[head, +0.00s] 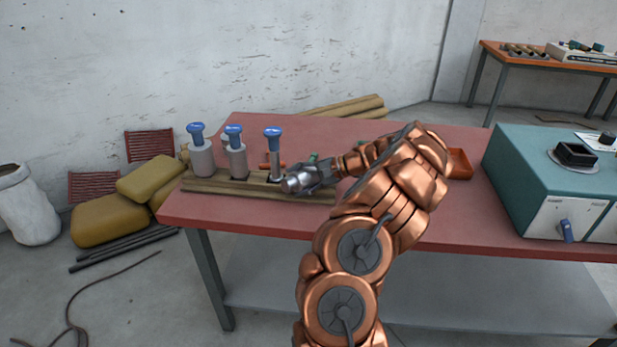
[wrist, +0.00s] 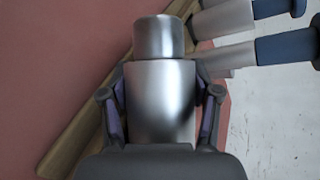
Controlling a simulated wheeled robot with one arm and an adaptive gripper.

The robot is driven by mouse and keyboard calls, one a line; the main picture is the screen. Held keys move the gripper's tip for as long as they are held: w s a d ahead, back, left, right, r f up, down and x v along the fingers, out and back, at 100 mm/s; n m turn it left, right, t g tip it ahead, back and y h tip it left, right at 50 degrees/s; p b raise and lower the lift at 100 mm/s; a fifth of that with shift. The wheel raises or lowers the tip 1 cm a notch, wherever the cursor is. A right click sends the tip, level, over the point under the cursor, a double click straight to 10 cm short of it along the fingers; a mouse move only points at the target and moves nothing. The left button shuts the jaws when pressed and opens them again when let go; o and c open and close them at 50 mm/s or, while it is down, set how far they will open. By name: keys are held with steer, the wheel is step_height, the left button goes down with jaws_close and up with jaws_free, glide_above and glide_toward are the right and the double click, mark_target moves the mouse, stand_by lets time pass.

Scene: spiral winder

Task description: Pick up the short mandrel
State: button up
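A silver stepped metal cylinder, which looks like the short mandrel (head: 292,184), lies roughly level at the end of my arm. In the wrist view the mandrel (wrist: 160,95) sits between both fingers of my gripper (wrist: 160,112), its narrower end pointing away from the palm. The fingers appear to press on its sides. Its near end is hidden by the palm. In the head view my gripper (head: 312,178) is at the right part of the wooden rack (head: 215,186). I cannot tell whether the mandrel touches the rack.
Upright blue-topped mandrels stand close by on the rack: two thick ones (head: 202,158) (head: 237,160) and a thin one (head: 273,153). A teal machine (head: 540,165) stands at the table's right. The red table (head: 400,225) is clear along its front. An orange tray (head: 459,164) lies behind my arm.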

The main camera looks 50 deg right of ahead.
mark_target(297, 172)
jaws_close()
stand_by(0.3)
steer(key=shift+r, duration=0.55)
steer(key=r, duration=0.1)
steer(key=r+b, duration=0.1)
steer(key=shift+s+r, duration=0.25)
steer(key=shift+r, duration=0.05)
steer(key=s+a+b, duration=0.1)
steer(key=s+a, duration=0.1)
steer(key=s, duration=0.5)
steer(key=s+a+r+b, duration=0.1)
steer(key=s+a, duration=0.1)
steer(key=s, duration=0.6)
steer(key=shift+r, duration=0.15)
